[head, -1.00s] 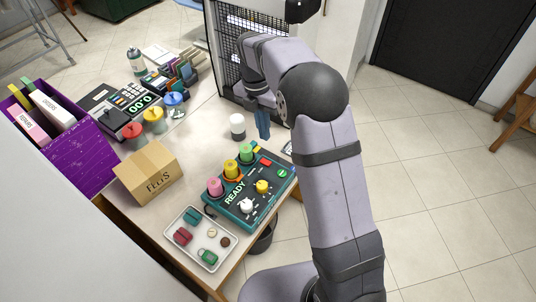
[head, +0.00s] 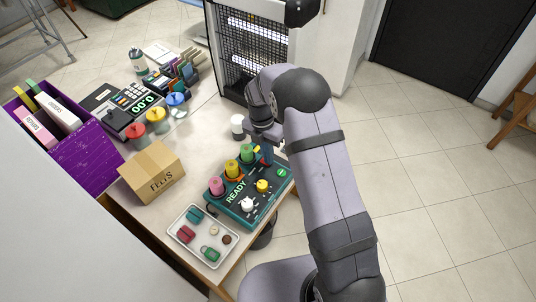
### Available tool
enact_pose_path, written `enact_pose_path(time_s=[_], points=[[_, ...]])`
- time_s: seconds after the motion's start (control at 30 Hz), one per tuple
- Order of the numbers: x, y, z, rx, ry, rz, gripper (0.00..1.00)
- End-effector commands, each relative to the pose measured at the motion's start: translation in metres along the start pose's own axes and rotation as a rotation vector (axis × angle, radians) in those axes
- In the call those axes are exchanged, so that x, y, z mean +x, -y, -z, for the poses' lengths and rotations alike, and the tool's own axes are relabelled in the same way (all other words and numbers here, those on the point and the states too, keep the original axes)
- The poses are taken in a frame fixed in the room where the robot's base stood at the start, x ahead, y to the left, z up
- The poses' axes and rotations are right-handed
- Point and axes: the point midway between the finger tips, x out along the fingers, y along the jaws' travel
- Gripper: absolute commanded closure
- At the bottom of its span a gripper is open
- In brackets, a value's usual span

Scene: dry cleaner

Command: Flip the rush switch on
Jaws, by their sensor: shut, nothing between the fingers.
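A teal control panel (head: 232,204) with a READY label lies near the table's front right edge. It carries pink, yellow and green round pieces along its left side, plus a white knob (head: 247,204) and a yellow knob (head: 262,185). Small switches sit between them; I cannot read which one is the rush switch.
A tray (head: 181,250) of small items lies in front of the panel. A cardboard box (head: 152,172), a purple bin (head: 88,156) and several colored pieces stand to the left. A white jar (head: 237,124) stands just behind the panel. A mesh cage (head: 250,42) stands at the back.

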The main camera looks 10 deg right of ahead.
Motion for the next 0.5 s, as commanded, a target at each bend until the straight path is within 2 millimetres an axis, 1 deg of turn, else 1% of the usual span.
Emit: enact_pose_path(time_s=[0.17, 0.27, 0.5], points=[[0.0002, 0.0000, 0.0001, 0.000, 0.000, 0.000, 1.00], [0.0067, 0.0017, 0.0001, 0.000, -0.001, 0.001, 1.00], [0.0072, 0.0024, 0.0004, 0.000, -0.002, 0.003, 1.00]])
